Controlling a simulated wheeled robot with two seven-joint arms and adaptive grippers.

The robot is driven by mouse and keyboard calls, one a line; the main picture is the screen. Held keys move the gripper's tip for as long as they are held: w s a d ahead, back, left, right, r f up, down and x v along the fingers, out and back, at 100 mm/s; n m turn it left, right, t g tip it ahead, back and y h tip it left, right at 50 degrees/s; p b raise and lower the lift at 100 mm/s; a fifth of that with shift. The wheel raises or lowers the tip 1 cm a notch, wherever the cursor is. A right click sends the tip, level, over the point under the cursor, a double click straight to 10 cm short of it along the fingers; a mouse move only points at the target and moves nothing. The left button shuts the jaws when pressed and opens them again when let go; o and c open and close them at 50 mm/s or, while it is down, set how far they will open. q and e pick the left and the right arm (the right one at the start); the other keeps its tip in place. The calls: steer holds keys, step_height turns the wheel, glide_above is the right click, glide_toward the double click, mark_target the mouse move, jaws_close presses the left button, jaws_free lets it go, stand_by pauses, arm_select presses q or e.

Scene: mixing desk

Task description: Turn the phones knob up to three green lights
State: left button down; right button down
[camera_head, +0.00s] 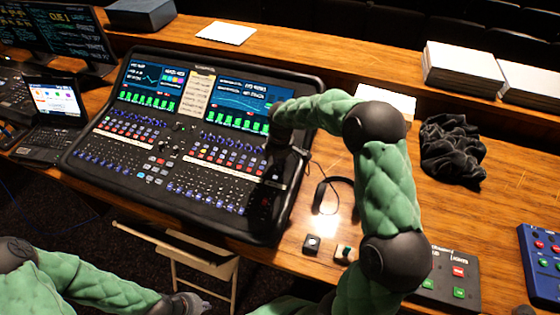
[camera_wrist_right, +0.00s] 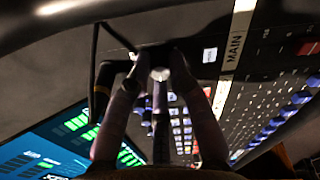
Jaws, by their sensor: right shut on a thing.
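The mixing desk (camera_head: 150,185) fills the middle of the head view, with two lit screens at its back. My right gripper (camera_wrist_right: 159,66) reaches over the desk's right end. In the right wrist view its two fingers are closed on a small round knob (camera_wrist_right: 160,75) with a pale top, taken as the phones knob. Its label and any lights beside it cannot be made out. In the head view the right gripper (camera_head: 270,178) is dark and hides the knob. My left gripper (camera_head: 188,303) is low at the bottom edge, away from the desk; its fingers are unclear.
A strip marked MAIN (camera_wrist_right: 236,42) runs beside the knob. Headphones (camera_head: 335,195) lie right of the desk, near two small button boxes (camera_head: 312,243). A black cloth (camera_head: 452,150), paper stacks (camera_head: 462,66) and a laptop (camera_head: 55,110) are also on the table.

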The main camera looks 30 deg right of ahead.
steer(key=m, duration=0.5)
steer(key=shift+b, duration=0.4)
steer(key=m+b, duration=0.1)
steer(key=m, duration=0.4)
steer(key=shift+m, duration=0.3)
steer(key=c, duration=1.1)
jaws_free()
steer(key=shift+c, duration=0.2)
steer(key=shift+r, duration=0.1)
step_height(320, 180, up, 12)
steer(key=s+a, duration=0.1)
steer(key=shift+s, duration=0.2)
steer(key=shift+f, duration=0.2)
